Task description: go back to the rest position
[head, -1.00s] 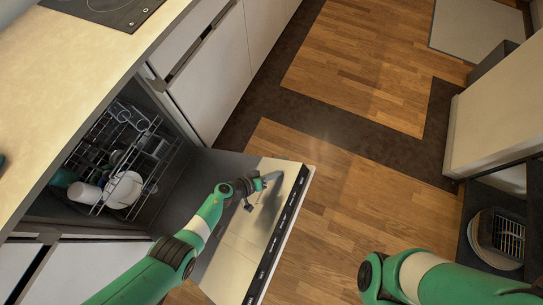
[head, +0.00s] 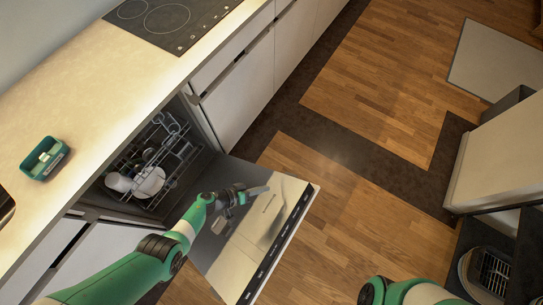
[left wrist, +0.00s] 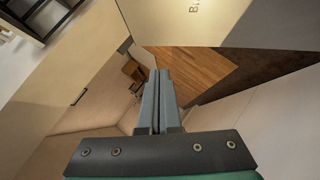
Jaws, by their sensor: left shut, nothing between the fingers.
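My left gripper (head: 262,190) is above the inner face of the lowered dishwasher door (head: 226,246). In the left wrist view its two grey fingers (left wrist: 158,100) lie together with nothing between them. Whether it touches the door cannot be told, but it seems apart from it. My left arm comes in from the lower left. My right arm shows at the bottom right corner; its gripper is outside the picture.
The open dishwasher holds a rack (head: 181,152) with a white plate (head: 149,182) and cups. A green container (head: 45,158) stands on the countertop (head: 80,105), near a black hob (head: 172,18). At right is another rack with plates (head: 490,272). The wooden floor between is clear.

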